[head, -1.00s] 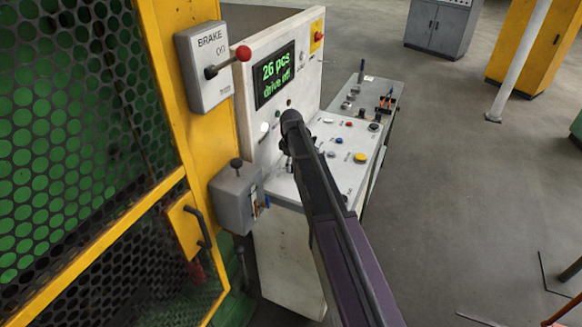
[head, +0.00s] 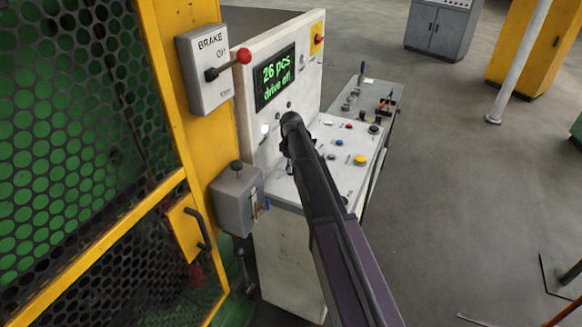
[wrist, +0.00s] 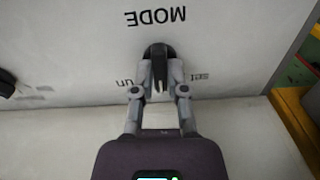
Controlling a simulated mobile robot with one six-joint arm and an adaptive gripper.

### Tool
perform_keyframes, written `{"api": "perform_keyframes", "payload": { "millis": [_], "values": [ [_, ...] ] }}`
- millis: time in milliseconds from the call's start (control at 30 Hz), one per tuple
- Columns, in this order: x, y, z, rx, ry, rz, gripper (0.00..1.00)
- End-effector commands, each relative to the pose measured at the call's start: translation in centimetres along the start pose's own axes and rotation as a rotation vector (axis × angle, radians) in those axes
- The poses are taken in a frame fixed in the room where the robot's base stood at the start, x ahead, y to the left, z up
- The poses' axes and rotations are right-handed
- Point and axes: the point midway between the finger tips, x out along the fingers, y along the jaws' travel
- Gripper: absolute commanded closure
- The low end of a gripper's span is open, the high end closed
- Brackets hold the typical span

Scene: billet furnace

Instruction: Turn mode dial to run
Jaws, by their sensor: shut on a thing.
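In the wrist view the black mode dial (wrist: 158,52) sits on the pale panel under the upside-down word MODE. Its ridge looks roughly upright in the picture, between a partly covered label ending in "un" on the left and "set" on the right. My gripper (wrist: 159,78) is shut on the dial, one finger on each side. In the head view my dark arm reaches to the white console (head: 285,250); the dial is hidden behind it and the fingers are hard to make out.
A brake box (head: 207,70) with a red-knobbed lever (head: 243,56) stands left of the display (head: 275,76), which reads "26 pcs drive off". A grey lever box (head: 237,200) is below. Several buttons, including a yellow one (head: 361,160), lie right of my arm.

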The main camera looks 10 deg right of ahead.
Motion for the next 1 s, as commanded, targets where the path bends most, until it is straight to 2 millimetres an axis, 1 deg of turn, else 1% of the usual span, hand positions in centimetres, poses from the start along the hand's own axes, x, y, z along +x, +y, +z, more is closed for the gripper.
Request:
{"api": "perform_keyframes", "payload": {
  "millis": [267, 800, 1000],
  "values": [
    [0.02, 0.00, 0.05, 0.156, -0.001, 0.000, 1.00],
    [0.03, -0.01, 0.07, 0.597, -0.001, 0.000, 1.00],
    [0.03, -0.02, 0.08, 0.700, -0.001, 0.000, 1.00]
  ]
}}
